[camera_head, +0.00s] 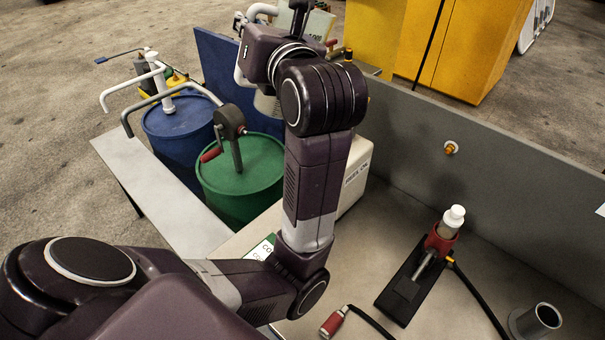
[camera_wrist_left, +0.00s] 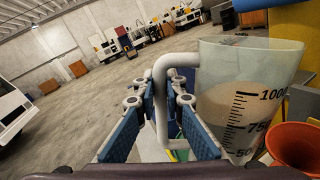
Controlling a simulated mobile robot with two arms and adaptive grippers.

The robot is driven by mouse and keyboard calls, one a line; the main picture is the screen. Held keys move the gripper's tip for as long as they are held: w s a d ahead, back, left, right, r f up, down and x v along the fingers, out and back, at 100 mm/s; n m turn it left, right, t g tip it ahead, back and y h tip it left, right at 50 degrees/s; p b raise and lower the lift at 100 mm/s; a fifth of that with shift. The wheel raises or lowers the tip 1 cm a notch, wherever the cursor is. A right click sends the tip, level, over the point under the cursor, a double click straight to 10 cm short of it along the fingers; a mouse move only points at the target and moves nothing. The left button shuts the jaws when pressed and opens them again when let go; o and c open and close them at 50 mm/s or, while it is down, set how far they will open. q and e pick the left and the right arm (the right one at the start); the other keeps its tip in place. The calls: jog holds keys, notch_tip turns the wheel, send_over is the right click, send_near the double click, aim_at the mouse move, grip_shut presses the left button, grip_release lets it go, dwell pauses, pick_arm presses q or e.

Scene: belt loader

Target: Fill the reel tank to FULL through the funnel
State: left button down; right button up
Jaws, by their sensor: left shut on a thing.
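My left gripper (camera_wrist_left: 160,104) is shut on the pale handle (camera_wrist_left: 161,75) of a clear measuring jug (camera_wrist_left: 240,85). The jug shows black graduations, including 1000 and 750, and holds beige liquid. It looks tilted in the left wrist view. An orange-red funnel (camera_wrist_left: 296,147) is at that view's lower right, close beside the jug; I cannot tell whether they touch. In the head view, my left arm hides most of the gripper and the funnel. A beige tank (camera_head: 349,196) with a small label stands partly behind my arm; its level is not visible. My right gripper is not in view.
A green drum (camera_head: 240,180) with a crank pump and a blue drum (camera_head: 178,140) stand left of the tank. A black foot-plate pump (camera_head: 401,290), a red nozzle (camera_head: 335,321) and a grey cup (camera_head: 537,319) occupy the bench. A grey panel (camera_head: 500,175) runs behind.

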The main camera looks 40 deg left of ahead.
aim_at(270, 11)
pick_arm(q)
jog(key=shift+w+d+r+m+p, duration=0.4)
jog(key=shift+w+r+m+p, duration=0.2)
jog(key=shift+m+p, duration=0.25)
jog(key=shift+w+d+r+m+p, duration=0.35)
jog(key=shift+w+r+m+p, duration=0.1)
jog(key=shift+w+m+p, duration=0.4)
jog(key=shift+d+f, duration=0.1)
jog(key=shift+s+a+f+n+b, duration=0.2)
jog(key=shift+s+f+n+b, duration=0.15)
jog(key=shift+f+n+b, duration=0.15)
jog(key=s+n+b, duration=0.1)
jog(key=s+a+f+n+b, duration=0.1)
jog(key=b, duration=0.1)
jog(key=shift+a+f+b, duration=0.1)
jog(key=shift+f+b, duration=0.05)
jog(key=shift+b, duration=0.15)
jog(key=shift+s+a+f+n+b, duration=0.3)
jog(key=shift+s+f+n+b, duration=0.25)
jog(key=shift+n+b, duration=0.5)
jog(key=shift+s+a+r+n+p, duration=0.1)
jog(key=shift+r+n+p, duration=0.05)
jog(key=shift+r+n, duration=0.25)
jog(key=shift+s+a+r+n+p, duration=0.15)
jog(key=shift+r+n, duration=0.1)
jog(key=shift+r, duration=0.25)
jog(key=shift+s+r+n, duration=0.25)
jog(key=shift+r+n, duration=0.25)
jog(key=shift+r, duration=0.1)
jog(key=shift+w+f, duration=0.1)
